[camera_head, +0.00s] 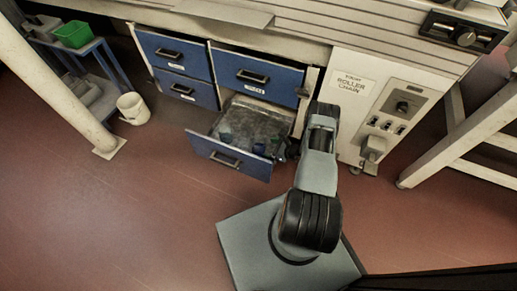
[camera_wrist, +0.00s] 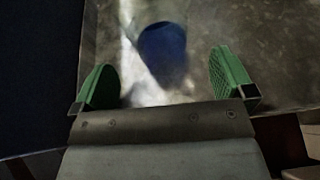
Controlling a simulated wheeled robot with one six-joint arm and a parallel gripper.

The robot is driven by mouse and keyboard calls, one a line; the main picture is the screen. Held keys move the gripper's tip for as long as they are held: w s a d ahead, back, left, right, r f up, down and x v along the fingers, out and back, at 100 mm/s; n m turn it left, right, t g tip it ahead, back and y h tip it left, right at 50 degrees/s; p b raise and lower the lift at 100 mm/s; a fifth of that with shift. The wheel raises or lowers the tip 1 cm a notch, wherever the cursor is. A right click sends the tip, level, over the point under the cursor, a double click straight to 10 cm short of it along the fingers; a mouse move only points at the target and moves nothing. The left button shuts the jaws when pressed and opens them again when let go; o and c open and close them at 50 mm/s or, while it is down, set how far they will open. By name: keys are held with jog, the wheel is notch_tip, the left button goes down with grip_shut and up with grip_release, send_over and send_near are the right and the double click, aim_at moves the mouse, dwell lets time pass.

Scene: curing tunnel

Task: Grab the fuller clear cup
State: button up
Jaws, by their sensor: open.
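My gripper (camera_wrist: 165,78) shows two green fingers spread wide apart in the wrist view, with nothing between their pads. A cup with dark blue contents (camera_wrist: 163,43) stands ahead of the fingers, roughly centred between them; its clear wall is faint against the drawer floor. In the head view, two small dark blue shapes sit in the open drawer, one at the left (camera_head: 225,137) and one nearer the front right (camera_head: 258,149). I cannot tell their fill levels or which one the wrist view shows. My arm reaches to the drawer's right side, and the fingers are unclear there.
The open drawer (camera_head: 227,157) has a blue front and a worn grey floor. Closed blue drawers (camera_head: 172,53) are at the left. A control panel (camera_head: 393,110) is close on the right. A white bucket (camera_head: 133,108) stands on the red floor, which is clear at the front left.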

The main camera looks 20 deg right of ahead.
aim_at(263, 148)
jog(key=b+x, duration=0.2)
jog(key=x, duration=0.2)
jog(key=shift+w+a+f, duration=0.1)
jog(key=shift+f, duration=0.2)
jog(key=shift+w+a+f, duration=0.1)
jog(key=shift+w+a, duration=0.2)
jog(key=shift+w, duration=0.1)
jog(key=shift+c, duration=0.2)
jog(key=c, duration=1)
